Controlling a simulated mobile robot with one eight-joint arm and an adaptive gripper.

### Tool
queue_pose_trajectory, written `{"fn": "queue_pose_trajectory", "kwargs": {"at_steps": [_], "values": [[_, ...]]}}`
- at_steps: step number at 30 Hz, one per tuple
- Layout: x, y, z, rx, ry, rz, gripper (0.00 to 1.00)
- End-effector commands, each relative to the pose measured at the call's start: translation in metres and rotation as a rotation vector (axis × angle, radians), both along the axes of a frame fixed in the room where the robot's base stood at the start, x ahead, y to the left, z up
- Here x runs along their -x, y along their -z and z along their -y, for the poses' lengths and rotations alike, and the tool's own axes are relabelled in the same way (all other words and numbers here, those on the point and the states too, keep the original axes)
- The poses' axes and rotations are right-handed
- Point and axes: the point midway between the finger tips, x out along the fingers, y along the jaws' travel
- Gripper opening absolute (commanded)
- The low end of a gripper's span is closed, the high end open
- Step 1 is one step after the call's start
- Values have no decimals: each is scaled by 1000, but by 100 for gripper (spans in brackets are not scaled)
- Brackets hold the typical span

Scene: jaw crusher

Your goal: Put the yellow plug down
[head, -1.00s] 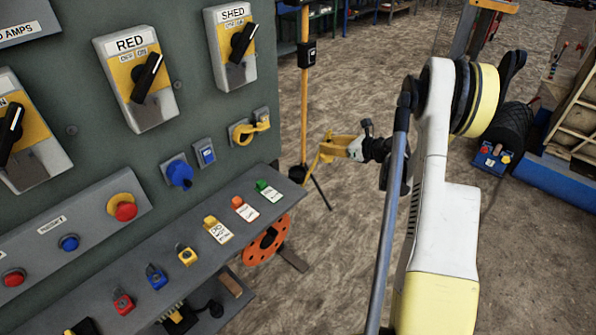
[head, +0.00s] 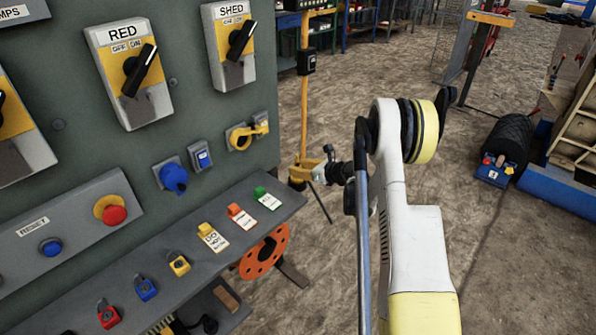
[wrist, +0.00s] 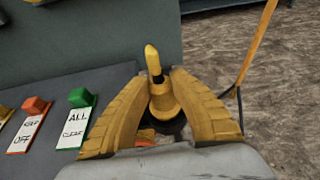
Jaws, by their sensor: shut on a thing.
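The yellow plug (wrist: 161,97), with a dark band below its rounded tip, stands between the two yellow fingers of my gripper (wrist: 164,76) in the wrist view. My gripper is shut on it, and its lower end is partly hidden. In the head view my gripper (head: 309,173) is just right of the grey ledge's far end, in front of a yellow post. I cannot make out the plug there. In the wrist view the grey ledge (wrist: 55,90) lies left of the fingers.
The ledge holds several coloured padlocks and tags, including a green-topped ALL CLEAR tag (head: 267,198) near its right end. A green panel (head: 60,190) rises behind it with a yellow socket (head: 246,133) and a blue socket (head: 174,177). An orange reel (head: 264,252) stands below. Open floor lies right.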

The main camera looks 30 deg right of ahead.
Motion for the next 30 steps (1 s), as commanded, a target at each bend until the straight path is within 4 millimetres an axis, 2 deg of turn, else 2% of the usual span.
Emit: {"fn": "queue_pose_trajectory", "kwargs": {"at_steps": [8,9,11,23,30], "values": [[0,2,0,0,0,0,0],[0,2,0,0,0,0,29],[0,1,0,0,0,0,44],[2,-5,1,0,1,0,44],[45,-25,18,1,4,0,44]]}}
